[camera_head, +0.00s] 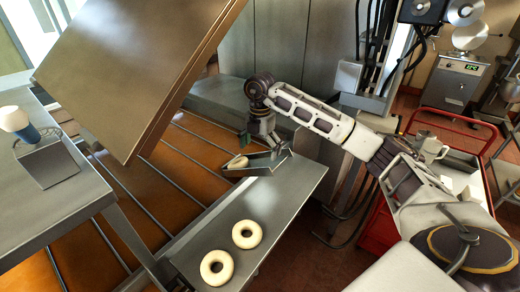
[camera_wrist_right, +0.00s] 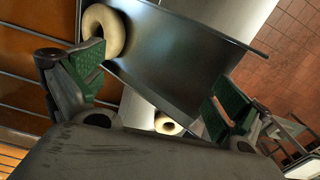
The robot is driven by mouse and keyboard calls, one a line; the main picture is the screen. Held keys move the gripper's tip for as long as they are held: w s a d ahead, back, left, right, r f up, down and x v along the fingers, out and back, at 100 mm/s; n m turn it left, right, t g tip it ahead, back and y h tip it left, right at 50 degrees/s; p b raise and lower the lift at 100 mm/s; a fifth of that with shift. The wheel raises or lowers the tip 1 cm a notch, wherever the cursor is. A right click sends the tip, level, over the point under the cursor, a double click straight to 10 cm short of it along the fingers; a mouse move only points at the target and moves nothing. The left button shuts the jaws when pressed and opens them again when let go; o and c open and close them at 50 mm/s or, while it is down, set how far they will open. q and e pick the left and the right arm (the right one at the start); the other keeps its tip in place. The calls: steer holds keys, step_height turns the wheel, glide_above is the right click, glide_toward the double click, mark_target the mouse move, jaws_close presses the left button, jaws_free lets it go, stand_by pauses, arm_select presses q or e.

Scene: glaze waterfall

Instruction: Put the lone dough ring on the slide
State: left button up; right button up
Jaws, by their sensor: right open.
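A pale dough ring (camera_head: 238,161) lies at the left end of a small metal slide (camera_head: 258,164) with raised edges. In the right wrist view the same ring (camera_wrist_right: 103,30) is at the slide's (camera_wrist_right: 185,60) upper left, close beside one green finger pad. I cannot tell whether the pad touches it. My right gripper (camera_head: 262,146) is over the slide; in its wrist view the jaws (camera_wrist_right: 160,88) are apart with nothing gripped. Two more dough rings (camera_head: 247,234) (camera_head: 217,267) lie on the metal shelf. One ring (camera_wrist_right: 167,123) shows below the slide in the wrist view. My left gripper is out of view.
The metal shelf (camera_head: 285,190) carries the slide at its far end. A large tilted metal panel (camera_head: 135,75) hangs on the left, above orange-brown boards with rods (camera_head: 185,150). A steel table (camera_head: 40,205) with a blue-and-white object (camera_head: 18,122) stands left. A red cart (camera_head: 385,215) stands right.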

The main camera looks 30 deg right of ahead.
step_height(320, 180, up, 12)
stand_by(1.3)
stand_by(2.3)
